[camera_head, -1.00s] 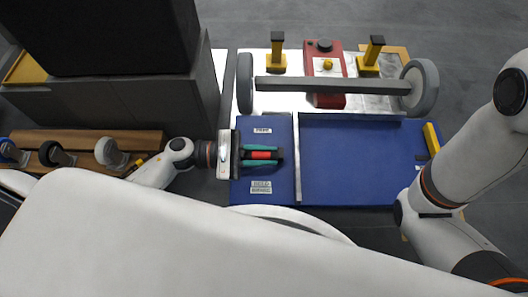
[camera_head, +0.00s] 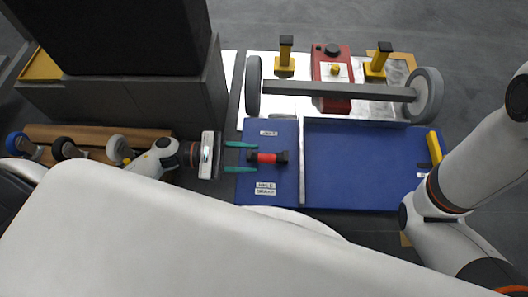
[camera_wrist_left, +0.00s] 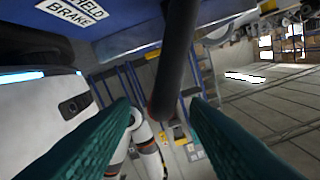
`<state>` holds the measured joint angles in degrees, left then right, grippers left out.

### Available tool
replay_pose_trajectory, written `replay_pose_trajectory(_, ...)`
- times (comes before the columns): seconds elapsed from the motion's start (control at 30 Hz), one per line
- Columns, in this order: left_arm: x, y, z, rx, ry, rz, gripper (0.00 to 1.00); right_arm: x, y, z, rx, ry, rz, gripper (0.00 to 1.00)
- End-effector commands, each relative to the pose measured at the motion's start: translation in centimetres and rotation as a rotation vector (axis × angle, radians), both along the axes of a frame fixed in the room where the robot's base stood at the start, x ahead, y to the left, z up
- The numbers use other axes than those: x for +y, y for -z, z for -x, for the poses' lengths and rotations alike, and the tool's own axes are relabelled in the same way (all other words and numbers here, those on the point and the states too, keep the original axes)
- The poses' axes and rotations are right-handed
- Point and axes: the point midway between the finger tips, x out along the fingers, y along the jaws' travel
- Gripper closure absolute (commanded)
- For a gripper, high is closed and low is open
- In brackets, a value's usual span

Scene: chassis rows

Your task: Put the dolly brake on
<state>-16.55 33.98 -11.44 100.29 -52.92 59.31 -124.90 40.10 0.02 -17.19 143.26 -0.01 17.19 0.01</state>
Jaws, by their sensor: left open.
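The dolly's blue deck (camera_head: 350,165) lies in front of its axle and wheels. A short handle with a red band and black ends (camera_head: 267,157) shows on the deck's left part, between white labels. In the left wrist view a dark bar with a reddish end (camera_wrist_left: 177,50) stands between the fingers, near a label (camera_wrist_left: 72,10) reading "BRAKE". My left gripper (camera_head: 256,157) is open at the handle's left end. Its teal fingers are apart on either side, clear of the handle. They also show in the left wrist view (camera_wrist_left: 160,103). My right gripper is out of view.
A grey axle bar (camera_head: 330,89) with a wheel (camera_head: 427,95) at its right end lies behind the deck. A red box (camera_head: 332,68) and yellow posts (camera_head: 286,62) stand behind it. A dark grey block (camera_head: 130,100) and several casters (camera_head: 66,148) are at the left.

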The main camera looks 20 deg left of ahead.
Motion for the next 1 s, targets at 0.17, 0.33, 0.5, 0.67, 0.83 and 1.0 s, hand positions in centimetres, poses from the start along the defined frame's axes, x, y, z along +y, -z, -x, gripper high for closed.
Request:
replay_pose_trajectory(0.17,3.5,-0.3,1.0,0.004,-0.002,-0.002,0.58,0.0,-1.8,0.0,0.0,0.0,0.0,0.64)
replay_pose_trajectory(0.33,5.5,-0.1,1.6,0.001,-0.001,-0.002,0.58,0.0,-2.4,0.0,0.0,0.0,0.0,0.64)
replay_pose_trajectory(0.5,6.1,0.0,1.8,0.0,0.0,-0.001,0.58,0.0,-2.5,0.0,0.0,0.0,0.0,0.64)
replay_pose_trajectory(0.67,6.1,0.0,1.8,0.0,0.0,0.0,0.58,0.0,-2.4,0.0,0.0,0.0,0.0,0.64)
replay_pose_trajectory(0.83,6.1,0.0,1.8,0.0,0.0,0.0,0.58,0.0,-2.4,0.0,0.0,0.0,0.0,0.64)
replay_pose_trajectory(1.0,6.1,0.0,1.7,0.0,0.0,0.0,0.58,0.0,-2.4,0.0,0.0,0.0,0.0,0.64)
